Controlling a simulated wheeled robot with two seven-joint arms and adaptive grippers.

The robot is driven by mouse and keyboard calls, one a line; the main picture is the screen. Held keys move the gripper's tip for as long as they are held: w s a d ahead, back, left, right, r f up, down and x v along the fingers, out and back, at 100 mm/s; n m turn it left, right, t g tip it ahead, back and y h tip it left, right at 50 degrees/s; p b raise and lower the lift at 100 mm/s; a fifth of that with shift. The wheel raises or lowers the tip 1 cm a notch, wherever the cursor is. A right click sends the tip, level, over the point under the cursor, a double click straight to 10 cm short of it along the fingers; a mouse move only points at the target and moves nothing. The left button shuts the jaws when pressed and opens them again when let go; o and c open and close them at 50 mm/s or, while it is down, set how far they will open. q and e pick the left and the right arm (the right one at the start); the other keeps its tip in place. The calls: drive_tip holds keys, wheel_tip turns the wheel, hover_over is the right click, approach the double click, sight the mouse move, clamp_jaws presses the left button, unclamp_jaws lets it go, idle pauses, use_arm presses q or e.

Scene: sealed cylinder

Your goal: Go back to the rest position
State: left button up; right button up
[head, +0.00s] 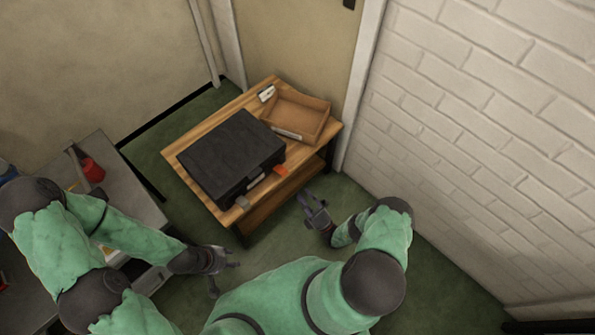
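No cylinder can be made out in this view.
The wooden table (188,149) bears a closed black case (228,155), a shallow brown tray (297,116) and a small orange item (282,170). A grey bench (130,192) with a red object (92,169) stands at left. A white brick wall (480,130) bounds the right; floor between is free.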

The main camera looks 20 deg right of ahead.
drive_tip(key=shift+w, duration=0.1)
drive_tip(key=a+n+g+y+p, duration=0.3)
drive_tip(key=a+n+g+y, duration=0.5)
drive_tip(key=a+n+g, duration=0.85)
drive_tip(key=s+r+n+g+h+p, duration=0.15)
drive_tip(key=s+n+g+h, duration=0.25)
drive_tip(key=s+n+g, duration=0.4)
drive_tip(key=s+r+n+g+h+p, duration=0.1)
drive_tip(key=s+r+n+g+h, duration=0.2)
drive_tip(key=s+n+h, duration=0.5)
wheel_tip(320, 180, up, 12)
drive_tip(key=w+d+n+t+p, duration=0.2)
drive_tip(key=w+n+t, duration=0.1)
drive_tip(key=n, duration=1.2)
drive_tip(key=shift+d+r+t+h, duration=0.15)
drive_tip(key=shift+d+t+h, duration=0.15)
drive_tip(key=shift+t, duration=0.35)
